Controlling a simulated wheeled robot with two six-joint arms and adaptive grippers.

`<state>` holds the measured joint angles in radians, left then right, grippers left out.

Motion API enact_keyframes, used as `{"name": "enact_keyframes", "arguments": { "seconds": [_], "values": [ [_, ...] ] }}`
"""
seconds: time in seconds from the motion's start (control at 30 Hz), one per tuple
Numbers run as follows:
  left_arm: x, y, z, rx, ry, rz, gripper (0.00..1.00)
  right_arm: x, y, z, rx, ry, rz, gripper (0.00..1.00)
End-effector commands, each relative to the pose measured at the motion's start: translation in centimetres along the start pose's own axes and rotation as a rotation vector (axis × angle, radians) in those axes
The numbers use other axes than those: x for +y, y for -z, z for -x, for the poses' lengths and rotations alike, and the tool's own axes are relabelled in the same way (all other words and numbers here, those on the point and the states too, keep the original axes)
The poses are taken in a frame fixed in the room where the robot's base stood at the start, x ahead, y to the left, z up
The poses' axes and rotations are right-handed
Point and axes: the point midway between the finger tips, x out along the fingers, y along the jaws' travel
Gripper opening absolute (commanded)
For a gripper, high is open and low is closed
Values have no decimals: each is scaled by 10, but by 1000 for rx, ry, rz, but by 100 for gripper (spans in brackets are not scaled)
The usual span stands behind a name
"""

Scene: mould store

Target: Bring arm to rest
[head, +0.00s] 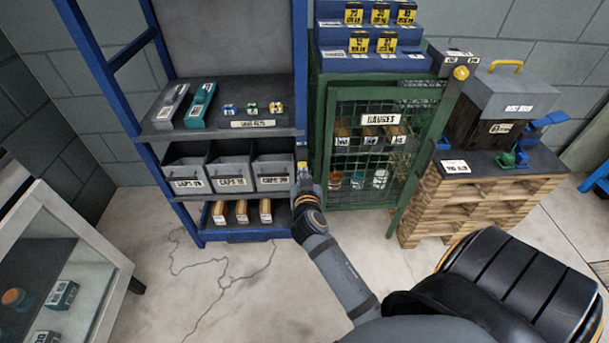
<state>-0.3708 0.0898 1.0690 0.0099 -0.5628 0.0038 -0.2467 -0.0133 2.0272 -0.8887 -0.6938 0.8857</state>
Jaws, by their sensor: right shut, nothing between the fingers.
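My right arm (335,268) reaches from the lower right up toward the blue shelf rack. My right gripper (303,170) is at its far end, in front of the rack's right post, beside the grey bin at the right end of the middle shelf. Its fingers look small and closed, with nothing seen between them. I cannot tell whether it touches the post. My left gripper does not show.
The blue rack (299,60) holds labelled grey bins (231,172) and small boxes. To its right stand a green mesh gauge cabinet (380,155) and a wooden pallet stack (475,205). Cracked floor (215,290) between is clear.

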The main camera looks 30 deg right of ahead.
Motion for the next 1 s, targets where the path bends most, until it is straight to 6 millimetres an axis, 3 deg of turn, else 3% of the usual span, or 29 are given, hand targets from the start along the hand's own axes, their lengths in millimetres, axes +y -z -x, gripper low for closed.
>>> {"name": "enact_keyframes", "arguments": {
  "seconds": [0.2, 0.67, 0.77, 0.87, 0.97, 1.0],
  "values": [
    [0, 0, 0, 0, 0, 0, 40, 0, 1, 12, 2, 0, 0, 0],
    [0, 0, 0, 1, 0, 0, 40, 0, 1, 12, 2, 0, 1, 0],
    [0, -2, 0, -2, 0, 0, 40, -1, -7, 11, -14, 4, 10, 0],
    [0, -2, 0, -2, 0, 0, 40, -4, -48, 6, -96, 28, 63, 0],
    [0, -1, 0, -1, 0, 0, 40, -6, -126, 5, -252, 75, 157, 0],
    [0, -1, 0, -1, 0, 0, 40, -4, -162, 7, -323, 98, 197, 0]
  ]
}}
